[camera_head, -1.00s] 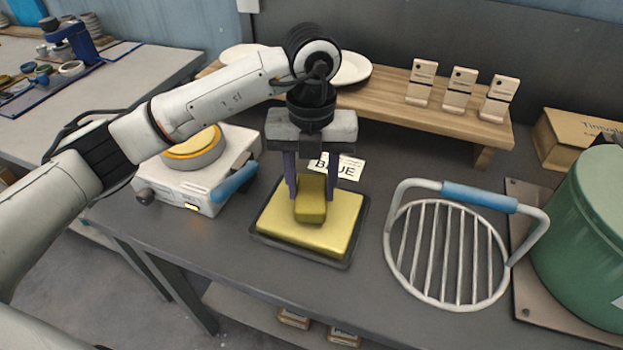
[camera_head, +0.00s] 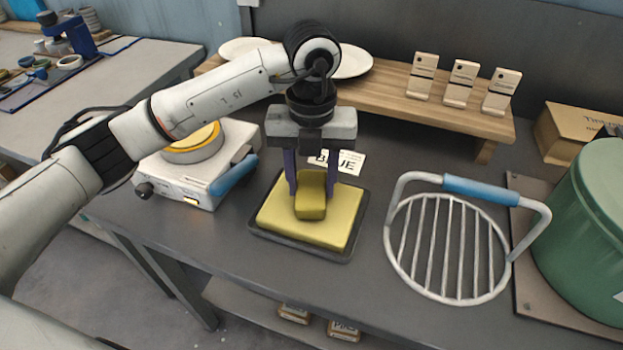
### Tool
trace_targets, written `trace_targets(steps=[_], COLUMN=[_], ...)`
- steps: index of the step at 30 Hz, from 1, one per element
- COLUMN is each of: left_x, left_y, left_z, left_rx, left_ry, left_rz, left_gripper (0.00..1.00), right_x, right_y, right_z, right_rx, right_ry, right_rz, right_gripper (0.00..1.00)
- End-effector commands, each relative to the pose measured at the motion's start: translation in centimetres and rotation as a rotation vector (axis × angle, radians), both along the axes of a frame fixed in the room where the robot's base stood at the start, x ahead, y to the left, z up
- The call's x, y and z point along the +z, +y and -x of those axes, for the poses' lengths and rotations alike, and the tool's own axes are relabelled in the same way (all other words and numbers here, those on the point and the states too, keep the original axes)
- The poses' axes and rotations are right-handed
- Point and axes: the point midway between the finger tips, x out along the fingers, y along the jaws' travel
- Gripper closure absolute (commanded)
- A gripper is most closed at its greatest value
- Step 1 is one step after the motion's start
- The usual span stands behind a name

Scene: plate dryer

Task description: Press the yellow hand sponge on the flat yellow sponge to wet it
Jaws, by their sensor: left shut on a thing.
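The flat yellow sponge (camera_head: 290,226) lies in a dark shallow tray (camera_head: 300,248) on the grey table. My left gripper (camera_head: 311,188) points down over it and is shut on the yellow hand sponge (camera_head: 311,205), with one purple finger on each side. The hand sponge is at the top face of the flat sponge and looks to be touching it, though the contact edge is hard to judge. My right gripper is not in view.
A white device with a yellow-topped disc (camera_head: 193,145) and blue handle stands left. A round wire rack (camera_head: 447,250) with a blue handle and a green drum (camera_head: 595,230) stand right.

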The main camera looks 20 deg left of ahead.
Motion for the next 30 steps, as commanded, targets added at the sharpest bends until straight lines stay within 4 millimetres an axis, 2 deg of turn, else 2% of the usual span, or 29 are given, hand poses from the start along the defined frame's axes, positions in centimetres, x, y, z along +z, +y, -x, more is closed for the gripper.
trace_targets(steps=[30], left_x=[-1.05], left_y=[0.02], left_z=[0.01], left_rx=[0.000], left_ry=[0.000], left_rz=[0.000], left_gripper=[0.80], right_x=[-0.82], right_y=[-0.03], right_z=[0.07], right_rx=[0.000], right_ry=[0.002], right_rz=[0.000], right_gripper=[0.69])
